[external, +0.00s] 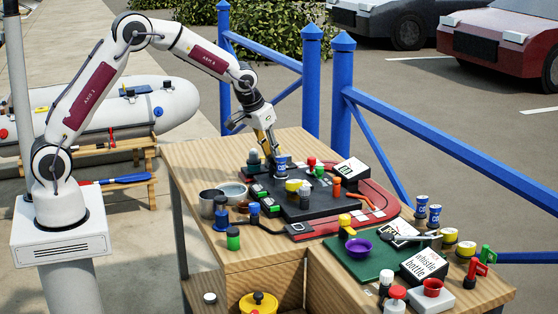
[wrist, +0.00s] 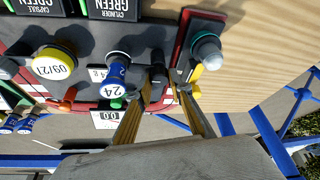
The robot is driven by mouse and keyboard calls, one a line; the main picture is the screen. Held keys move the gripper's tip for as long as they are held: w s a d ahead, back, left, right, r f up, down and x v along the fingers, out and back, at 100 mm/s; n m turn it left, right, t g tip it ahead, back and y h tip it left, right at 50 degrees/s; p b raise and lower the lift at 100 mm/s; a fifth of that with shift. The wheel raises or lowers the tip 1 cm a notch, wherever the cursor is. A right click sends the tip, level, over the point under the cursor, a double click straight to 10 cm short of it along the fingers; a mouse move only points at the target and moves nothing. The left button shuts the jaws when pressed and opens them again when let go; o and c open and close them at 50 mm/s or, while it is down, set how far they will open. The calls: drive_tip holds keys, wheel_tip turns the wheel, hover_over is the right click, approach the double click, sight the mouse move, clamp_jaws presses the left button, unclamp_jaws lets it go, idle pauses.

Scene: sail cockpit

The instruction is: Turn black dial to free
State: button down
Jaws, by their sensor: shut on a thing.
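My gripper (external: 270,153) reaches down to the far left part of the dark panel (external: 318,208) on the table. In the wrist view its two gold fingers (wrist: 165,88) come close together around a small black part (wrist: 157,74), which looks like the black dial. They are shut on it, though the grip itself is partly hidden. The dial's marks and the word "free" cannot be read. In the external view the fingers and a blue knob (external: 281,166) hide the dial.
The blue knob (wrist: 117,68) stands close beside the fingers in the wrist view, with a yellow knob (wrist: 54,63) farther left. A grey domed lamp (wrist: 205,50) is close on the right. A grey bowl (external: 233,191) and cups stand left of the panel. Bare wood lies beyond the lamp.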

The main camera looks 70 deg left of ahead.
drive_tip(key=shift+m, duration=0.3)
drive_tip(key=shift+a+m+h, duration=0.1)
drive_tip(key=shift+m+h, duration=0.4)
drive_tip(key=shift+m, duration=0.7)
drive_tip(key=shift+a+m+h, duration=0.1)
drive_tip(key=shift+m+h, duration=0.4)
drive_tip(key=shift+m, duration=0.7)
drive_tip(key=shift+a+m+g+h, duration=0.15)
drive_tip(key=shift+m+h, duration=0.35)
drive_tip(key=shift+m, duration=0.9)
drive_tip(key=shift+d+m+g+h, duration=0.15)
drive_tip(key=shift+m+h, duration=0.35)
drive_tip(key=shift+m, duration=0.9)
drive_tip(key=shift+a, duration=0.1)
drive_tip(key=c, duration=1.8)
unclamp_jaws()
drive_tip(key=shift+v, duration=3.75)
